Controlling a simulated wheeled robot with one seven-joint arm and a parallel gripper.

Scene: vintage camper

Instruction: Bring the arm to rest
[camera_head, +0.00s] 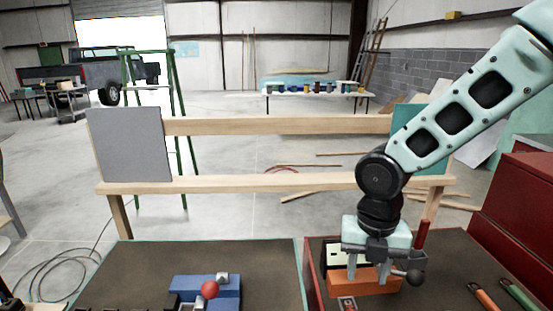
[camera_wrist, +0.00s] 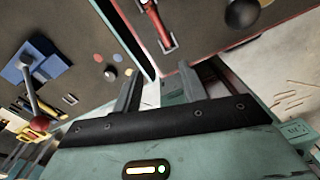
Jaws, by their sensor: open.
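My arm comes in from the upper right in the head view, bent at a dark elbow-like joint. My gripper (camera_head: 368,284) hangs pointing down at its end, over the right-hand bench top. Its two grey fingers stand apart in front of an orange block-like object (camera_head: 372,278). In the wrist view my gripper (camera_wrist: 158,76) shows both fingers spread with nothing between them. I cannot tell from the head view whether the fingers touch the orange object.
A blue fixture (camera_head: 210,287) with a red ball knob sits on the left dark mat. A dark ball (camera_head: 415,277) and an upright red handle (camera_head: 422,236) are close beside my gripper. Orange (camera_head: 484,299) and green (camera_head: 519,294) handles lie at right. A wooden rail (camera_head: 270,184) stands behind.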

